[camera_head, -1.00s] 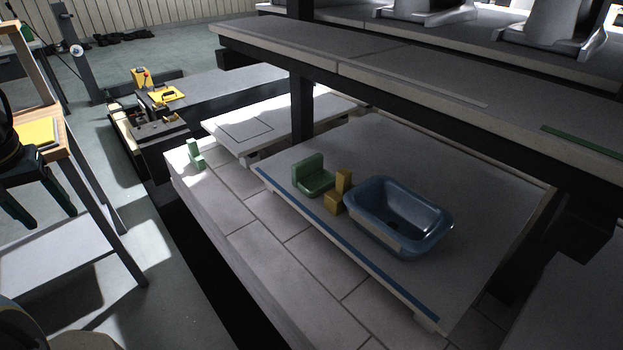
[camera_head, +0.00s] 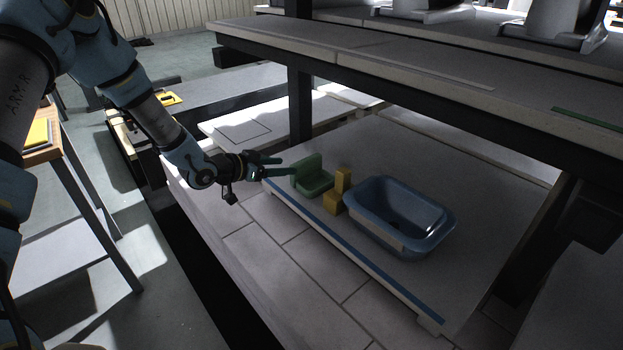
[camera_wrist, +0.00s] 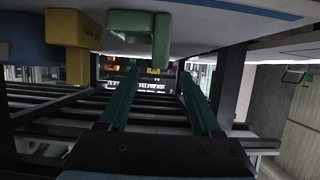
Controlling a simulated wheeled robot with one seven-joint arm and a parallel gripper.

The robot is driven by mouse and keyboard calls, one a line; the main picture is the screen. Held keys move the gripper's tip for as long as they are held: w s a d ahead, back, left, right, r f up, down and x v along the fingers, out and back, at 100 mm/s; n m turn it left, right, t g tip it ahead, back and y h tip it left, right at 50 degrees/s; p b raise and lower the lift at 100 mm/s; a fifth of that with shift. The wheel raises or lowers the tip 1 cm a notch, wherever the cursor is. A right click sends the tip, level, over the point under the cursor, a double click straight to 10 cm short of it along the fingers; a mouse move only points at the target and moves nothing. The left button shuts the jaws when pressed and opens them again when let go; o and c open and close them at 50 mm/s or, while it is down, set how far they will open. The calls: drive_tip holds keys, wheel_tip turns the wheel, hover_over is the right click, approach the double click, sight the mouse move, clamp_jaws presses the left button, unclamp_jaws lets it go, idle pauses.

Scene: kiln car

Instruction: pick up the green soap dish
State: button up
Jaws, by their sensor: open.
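The green soap dish (camera_head: 314,182) sits on the grey kiln shelf near its blue-striped front edge, with an upright back at its left. My gripper (camera_head: 278,166) is open and empty just left of the dish, its fingers pointing toward it. In the wrist view the green dish (camera_wrist: 138,33) shows at the top, ahead of the green fingers of my gripper (camera_wrist: 158,85). I see no contact clearly; the near fingertip looks very close to the dish.
A yellow block-shaped piece (camera_head: 338,194) stands close to the right of the dish; it also shows in the wrist view (camera_wrist: 76,40). A blue basin (camera_head: 400,217) is right of it. An upper shelf (camera_head: 400,75) overhangs behind, with a dark post (camera_head: 299,95) at the back left.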

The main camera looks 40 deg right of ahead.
sight(292, 166)
drive_tip(key=x, duration=0.4)
drive_tip(key=shift+d+f+p, duration=0.1)
drive_tip(key=shift+d+p, duration=0.05)
drive_tip(key=shift+p, duration=0.15)
drive_tip(key=shift+p+x, duration=0.9)
drive_tip(key=shift+x, duration=1.8)
drive_tip(key=shift+c, duration=0.2)
clamp_jaws()
